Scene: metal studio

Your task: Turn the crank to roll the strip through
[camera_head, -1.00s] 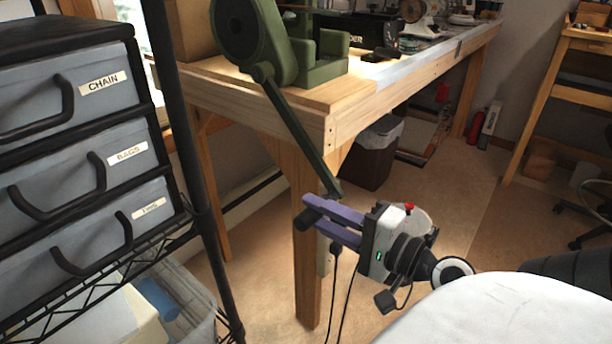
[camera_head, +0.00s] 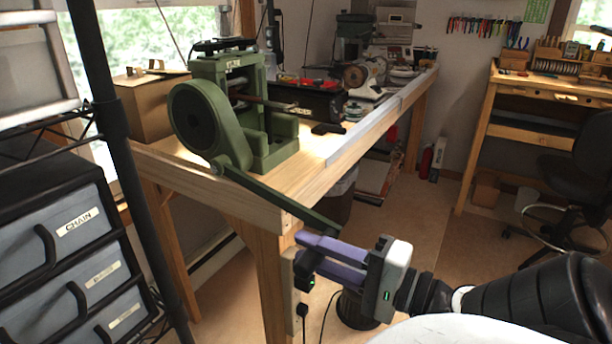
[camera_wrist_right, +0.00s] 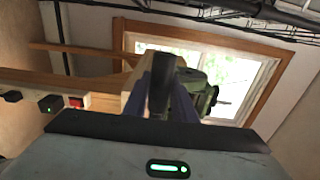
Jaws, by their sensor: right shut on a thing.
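The green rolling mill (camera_head: 268,140) stands on the near left end of the wooden bench. Its crank arm (camera_head: 270,193) slants down to the right past the bench edge. A thin dark bar (camera_head: 268,103) sticks out at the mill's rollers; I cannot tell whether it is the strip. My right gripper (camera_head: 306,250) is shut on the dark crank handle at the arm's lower end, below bench height. In the right wrist view the handle (camera_wrist_right: 161,85) stands between the purple fingers, with part of the green mill behind. My left gripper is not in view.
The bench (camera_head: 335,165) runs away to the back right, with tools on it. A drawer unit (camera_head: 75,245) and a black rack post (camera_head: 98,90) stand close at left. A waste bin (camera_head: 338,200) is under the bench.

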